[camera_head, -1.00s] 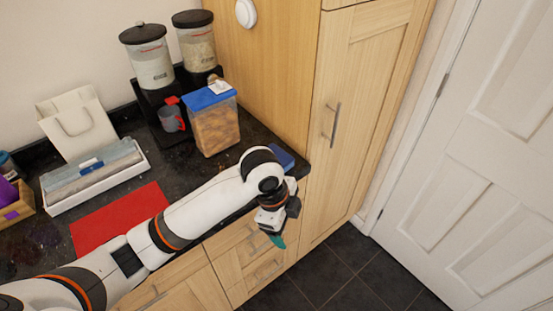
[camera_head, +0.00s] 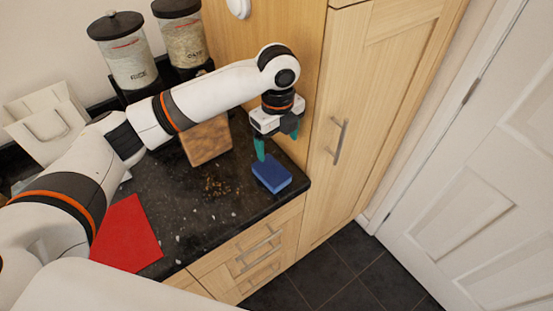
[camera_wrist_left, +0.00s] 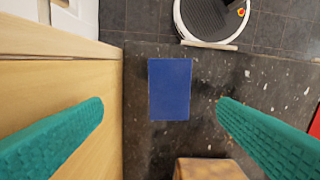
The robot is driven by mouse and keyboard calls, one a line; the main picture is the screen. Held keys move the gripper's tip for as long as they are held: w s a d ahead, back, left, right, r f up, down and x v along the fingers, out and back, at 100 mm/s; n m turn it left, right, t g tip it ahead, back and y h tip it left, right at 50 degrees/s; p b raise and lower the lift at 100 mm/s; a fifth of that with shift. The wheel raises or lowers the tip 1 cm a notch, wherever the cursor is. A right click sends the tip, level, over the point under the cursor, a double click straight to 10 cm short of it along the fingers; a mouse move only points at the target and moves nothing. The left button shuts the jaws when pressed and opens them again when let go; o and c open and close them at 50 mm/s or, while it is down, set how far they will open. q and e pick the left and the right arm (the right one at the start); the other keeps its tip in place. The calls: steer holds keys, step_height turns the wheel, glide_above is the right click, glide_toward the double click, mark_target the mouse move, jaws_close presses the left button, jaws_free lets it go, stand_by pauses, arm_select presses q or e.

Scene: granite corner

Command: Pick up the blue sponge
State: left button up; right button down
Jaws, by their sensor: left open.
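The blue sponge (camera_head: 271,174) lies flat on the dark counter near its right front corner, beside the tall wooden cabinet. In the left wrist view the sponge (camera_wrist_left: 170,89) shows as a blue rectangle between my two teal fingers, nearer the picture's top. My left gripper (camera_head: 277,148) is open and empty above and just behind the sponge in the head view. In the left wrist view the open fingers (camera_wrist_left: 160,120) stand wide apart, with the sponge clear of both. My right gripper is in neither view.
Crumbs (camera_head: 215,187) and pale specks mark the counter (camera_head: 200,220). A red mat (camera_head: 126,235) lies left. The cabinet (camera_head: 330,130) rises close to the gripper's right. Two jars (camera_head: 130,62) stand at the back.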

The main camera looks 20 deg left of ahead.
arm_select(q)
steer(key=p, duration=0.1)
glide_above(275, 174)
step_height(275, 174, down, 5)
steer(key=shift+w+r, duration=0.15)
steer(key=shift+w+f, duration=0.15)
steer(key=shift+f, duration=0.15)
steer(key=f, duration=0.1)
steer(key=f+p, duration=0.1)
steer(key=f, duration=0.1)
steer(key=f+p, duration=0.1)
steer(key=shift+s+f, duration=0.15)
steer(key=shift+s, duration=0.15)
steer(key=shift+f, duration=0.55)
steer(key=c, duration=1.1)
steer(key=shift+o, duration=0.2)
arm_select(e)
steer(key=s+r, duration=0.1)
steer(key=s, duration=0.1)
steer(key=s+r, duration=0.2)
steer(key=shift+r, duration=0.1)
arm_select(q)
steer(key=shift+r, duration=0.2)
